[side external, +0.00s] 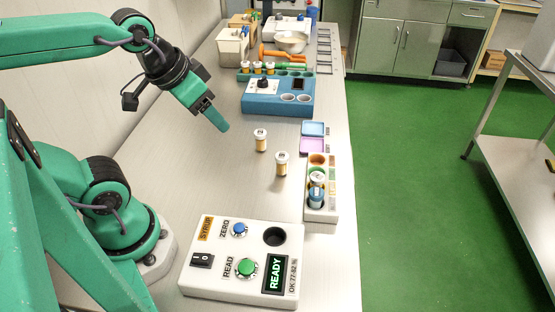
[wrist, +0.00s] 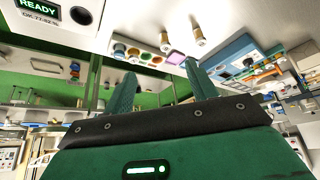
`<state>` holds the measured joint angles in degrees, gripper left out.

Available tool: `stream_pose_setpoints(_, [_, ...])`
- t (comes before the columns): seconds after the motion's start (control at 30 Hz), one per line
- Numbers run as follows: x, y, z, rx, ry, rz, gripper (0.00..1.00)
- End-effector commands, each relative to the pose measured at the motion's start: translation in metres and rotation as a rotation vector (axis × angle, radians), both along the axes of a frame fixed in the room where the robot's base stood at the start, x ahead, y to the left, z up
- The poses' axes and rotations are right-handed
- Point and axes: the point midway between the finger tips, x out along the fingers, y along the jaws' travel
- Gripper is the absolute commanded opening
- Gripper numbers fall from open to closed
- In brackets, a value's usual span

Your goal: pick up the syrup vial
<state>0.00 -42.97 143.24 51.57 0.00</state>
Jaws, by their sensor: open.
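Two amber vials with white caps stand upright on the bench in the side view, one farther back (side external: 260,141) and one nearer (side external: 282,165). Both also show at the top of the wrist view, one on the left (wrist: 165,41) and one on the right (wrist: 197,33). I cannot tell which one is the syrup vial. My gripper (side external: 219,121) is up and to the left of both in the side view, apart from them. In the wrist view its two green fingers (wrist: 160,73) are spread with nothing between them.
A white reader (side external: 212,283) labelled SYRUP, its screen showing READY, stands in front. A white tray (side external: 332,211) with colored pots is right of the vials. Blue and purple pads (side external: 313,129) lie behind it. A blue device (side external: 262,105) stands farther back, near a rack holding several vials.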

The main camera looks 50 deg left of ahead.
Motion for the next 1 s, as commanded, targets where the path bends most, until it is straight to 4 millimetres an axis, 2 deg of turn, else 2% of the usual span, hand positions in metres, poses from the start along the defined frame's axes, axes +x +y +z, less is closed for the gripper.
stream_pose_setpoints(0.17, [0.002,0.001,0.0,0.002,0.003,-0.002,0.57])
stream_pose_setpoints(0.37, [0.012,0.004,0.001,0.019,0.032,-0.02,0.57])
stream_pose_setpoints(0.67, [0.05,0.018,-0.003,0.068,0.12,-0.091,0.57])
stream_pose_setpoints(1.0, [0.1,0.041,-0.023,0.11,0.233,-0.188,0.57])
